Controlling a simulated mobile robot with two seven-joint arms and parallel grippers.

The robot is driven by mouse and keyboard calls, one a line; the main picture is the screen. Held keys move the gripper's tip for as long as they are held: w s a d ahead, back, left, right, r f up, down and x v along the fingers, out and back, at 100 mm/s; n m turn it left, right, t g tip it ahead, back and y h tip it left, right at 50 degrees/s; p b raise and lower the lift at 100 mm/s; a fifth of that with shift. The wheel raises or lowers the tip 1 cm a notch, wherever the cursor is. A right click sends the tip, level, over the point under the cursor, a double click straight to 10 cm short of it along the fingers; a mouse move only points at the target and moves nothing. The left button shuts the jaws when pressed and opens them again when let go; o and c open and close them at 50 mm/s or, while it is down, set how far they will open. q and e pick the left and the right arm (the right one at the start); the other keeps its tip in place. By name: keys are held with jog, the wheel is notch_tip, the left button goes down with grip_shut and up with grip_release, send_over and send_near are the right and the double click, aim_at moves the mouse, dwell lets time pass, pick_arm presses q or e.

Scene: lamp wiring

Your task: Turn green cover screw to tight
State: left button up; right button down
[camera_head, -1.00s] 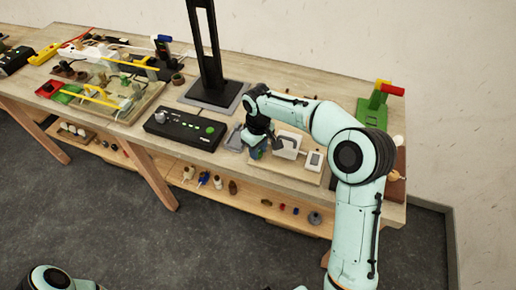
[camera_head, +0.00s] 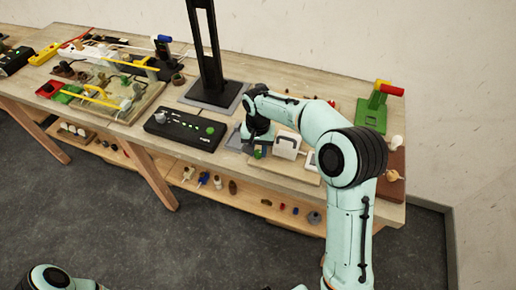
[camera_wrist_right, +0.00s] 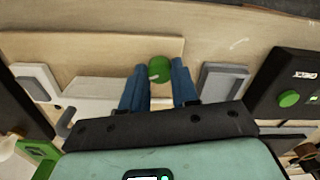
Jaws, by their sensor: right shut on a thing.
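The green cover screw (camera_wrist_right: 159,69) shows as a round green knob between my blue fingers in the right wrist view. It is also a small green spot (camera_head: 258,153) at the front of the wooden board in the head view. My right gripper (camera_wrist_right: 158,76) points down and is shut on the screw, with one finger at each side. In the head view my right gripper (camera_head: 257,147) partly hides the area around it. Whether the screw is tight cannot be seen. My left gripper is out of view; only part of my left arm shows at the bottom left.
A white block with a handle (camera_head: 287,145) stands just right of the gripper. A black control box (camera_head: 185,130) with a green button lies to the left. A black post (camera_head: 205,50) rises behind. A green stand with a red handle (camera_head: 376,105) is at the right.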

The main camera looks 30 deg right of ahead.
aim_at(258, 152)
jog(key=m, duration=0.6)
jog(key=shift+m, duration=0.3)
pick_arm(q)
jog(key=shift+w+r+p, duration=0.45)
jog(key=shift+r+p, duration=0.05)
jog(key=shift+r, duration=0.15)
pick_arm(e)
jog(key=m, duration=0.6)
jog(key=shift+m, duration=0.4)
jog(key=c, duration=0.8)
grip_release()
jog(key=shift+c, duration=0.2)
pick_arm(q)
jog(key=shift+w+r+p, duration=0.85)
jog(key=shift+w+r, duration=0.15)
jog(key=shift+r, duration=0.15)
pick_arm(e)
notch_tip(258, 152, up, 13)
jog(key=shift+r, duration=0.15)
